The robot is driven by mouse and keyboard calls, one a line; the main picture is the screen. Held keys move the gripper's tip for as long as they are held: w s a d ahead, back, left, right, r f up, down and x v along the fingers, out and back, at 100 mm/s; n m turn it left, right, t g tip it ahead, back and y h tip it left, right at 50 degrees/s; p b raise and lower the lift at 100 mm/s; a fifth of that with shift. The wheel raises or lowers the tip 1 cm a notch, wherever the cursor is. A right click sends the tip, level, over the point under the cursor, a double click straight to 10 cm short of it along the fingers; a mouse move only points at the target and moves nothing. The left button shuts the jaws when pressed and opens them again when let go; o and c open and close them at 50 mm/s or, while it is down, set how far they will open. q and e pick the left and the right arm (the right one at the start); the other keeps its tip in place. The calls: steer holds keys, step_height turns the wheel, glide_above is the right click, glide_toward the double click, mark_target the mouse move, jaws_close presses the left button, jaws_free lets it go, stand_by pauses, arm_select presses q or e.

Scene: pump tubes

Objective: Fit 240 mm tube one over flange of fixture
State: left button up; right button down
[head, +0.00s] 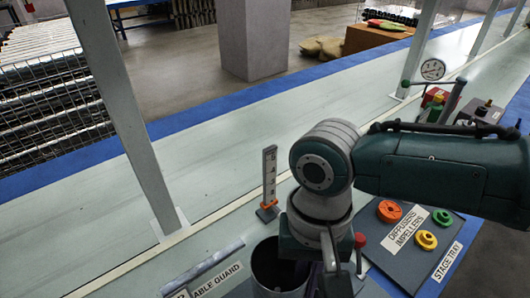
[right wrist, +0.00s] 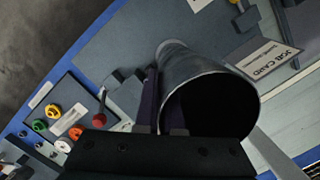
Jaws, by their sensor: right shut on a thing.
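A dark grey metal tube (head: 264,283) stands at the bottom of the head view, its open end up and its lower part cut off by the frame. In the right wrist view the tube (right wrist: 196,72) points away from the camera, with its dark bore facing me. My right gripper (right wrist: 162,108) is shut on the tube's wall near this end; one finger lies outside and one appears inside the bore. A grey fixture (right wrist: 126,88) with a red-knobbed lever (right wrist: 99,120) shows beside the tube. The flange and the tube's far end are hidden or unclear. My left gripper is out of view.
The stage tray (head: 404,268) holds orange and yellow rings right of my arm. A step gauge (head: 269,176) stands behind the tube. A cable guard label (head: 215,281) lies left. A job card (right wrist: 268,58) shows in the wrist view.

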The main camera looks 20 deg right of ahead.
steer(key=shift+f+b, duration=0.9)
steer(key=shift+f, duration=0.3)
steer(key=c, duration=1)
jaws_free()
steer(key=shift+o, duration=0.2)
step_height(320, 180, up, 10)
steer(key=w+p, duration=0.1)
steer(key=p, duration=0.2)
steer(key=shift+w+d, duration=0.2)
steer(key=shift+d, duration=0.1)
steer(key=shift+a, duration=0.1)
